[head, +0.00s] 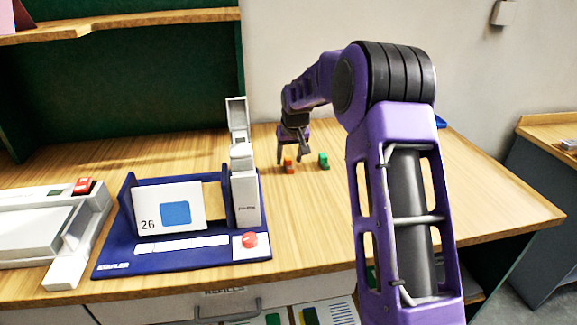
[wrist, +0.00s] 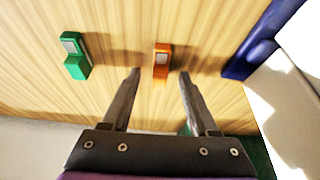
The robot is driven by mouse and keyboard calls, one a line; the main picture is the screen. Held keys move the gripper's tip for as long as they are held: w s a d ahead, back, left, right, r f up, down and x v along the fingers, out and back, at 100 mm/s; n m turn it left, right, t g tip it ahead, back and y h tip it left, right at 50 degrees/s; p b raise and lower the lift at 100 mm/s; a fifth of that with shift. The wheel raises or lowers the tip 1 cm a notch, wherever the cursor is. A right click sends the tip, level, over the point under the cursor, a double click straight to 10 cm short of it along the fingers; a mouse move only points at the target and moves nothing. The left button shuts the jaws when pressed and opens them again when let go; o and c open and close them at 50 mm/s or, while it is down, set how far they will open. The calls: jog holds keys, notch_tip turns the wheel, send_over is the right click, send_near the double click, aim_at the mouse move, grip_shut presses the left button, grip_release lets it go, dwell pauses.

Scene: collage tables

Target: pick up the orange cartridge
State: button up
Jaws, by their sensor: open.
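The orange cartridge (wrist: 161,66) stands on the wooden table, a small block with a pale label. In the wrist view it lies between and slightly beyond the tips of my open gripper (wrist: 160,73). It is apart from both fingers. In the head view the orange cartridge (head: 289,166) is small and close to the fingers of my gripper (head: 291,160); the gap between them is hard to judge there. My gripper is empty and points down at the table.
A green cartridge (wrist: 76,55) stands beside the orange one, also visible in the head view (head: 323,161). A blue stapler base (head: 180,257) with a white upright and a card marked 26 stands to the left. The table (head: 440,200) is clear to the right.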

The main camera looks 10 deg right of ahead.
jog(key=shift+w+f, duration=0.15)
jog(key=shift+f, duration=0.15)
grip_shut()
jog(key=shift+r, duration=0.1)
